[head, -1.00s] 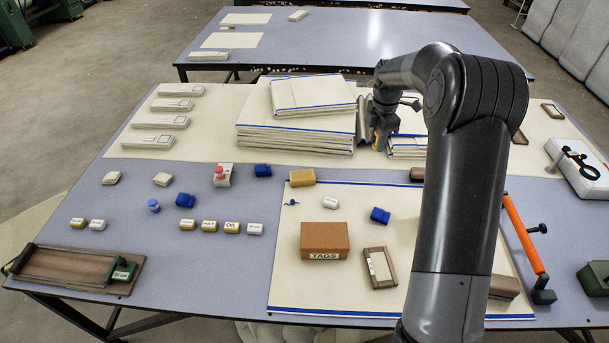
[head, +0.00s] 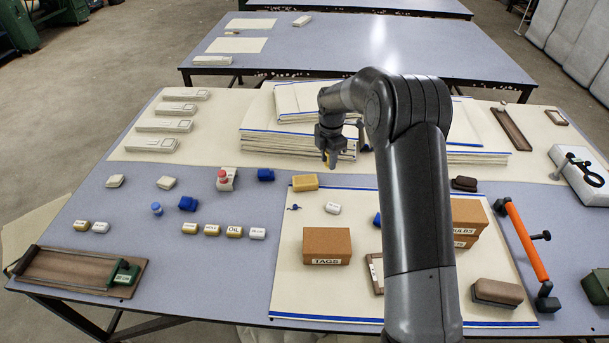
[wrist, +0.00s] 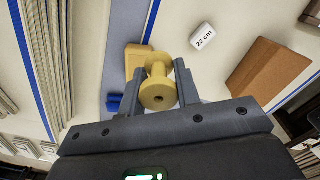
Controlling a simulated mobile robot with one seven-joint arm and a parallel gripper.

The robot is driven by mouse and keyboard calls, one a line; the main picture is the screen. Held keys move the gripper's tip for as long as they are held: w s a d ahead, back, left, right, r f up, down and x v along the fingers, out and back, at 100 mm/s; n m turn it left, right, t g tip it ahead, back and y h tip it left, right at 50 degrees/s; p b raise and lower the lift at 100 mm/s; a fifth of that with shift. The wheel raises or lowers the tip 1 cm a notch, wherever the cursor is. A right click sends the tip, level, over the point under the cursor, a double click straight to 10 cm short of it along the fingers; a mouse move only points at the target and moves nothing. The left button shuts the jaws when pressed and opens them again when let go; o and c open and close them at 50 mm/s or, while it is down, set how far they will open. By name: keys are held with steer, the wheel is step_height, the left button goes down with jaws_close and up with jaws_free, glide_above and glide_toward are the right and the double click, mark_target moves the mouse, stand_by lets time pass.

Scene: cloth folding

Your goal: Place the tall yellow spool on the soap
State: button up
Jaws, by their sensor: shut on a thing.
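The yellow spool (wrist: 158,92) is between the two fingers of my gripper (wrist: 156,86) in the wrist view, with its round holed end toward the camera. My gripper (head: 330,158) is shut on it and held above the table in the head view, where the spool is hard to make out. The soap, a tan-yellow block (head: 304,183), lies at the back left edge of the cream cloth, a little in front and left of my gripper. In the wrist view the soap (wrist: 133,58) shows just beyond the spool, partly hidden by it.
Stacked cream cloths (head: 290,135) stand behind my gripper. A white block marked 22 cm (head: 333,208) and a brown TAGS box (head: 326,245) are in front of the soap. A blue block (head: 265,174) lies left of it. My arm hides part of the right side.

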glide_above(304, 180)
step_height(304, 180, down, 5)
steer(key=shift+w, duration=0.1)
steer(key=shift+f, duration=1.95)
steer(key=shift+f, duration=0.1)
steer(key=o, duration=1)
steer(key=shift+c, duration=0.2)
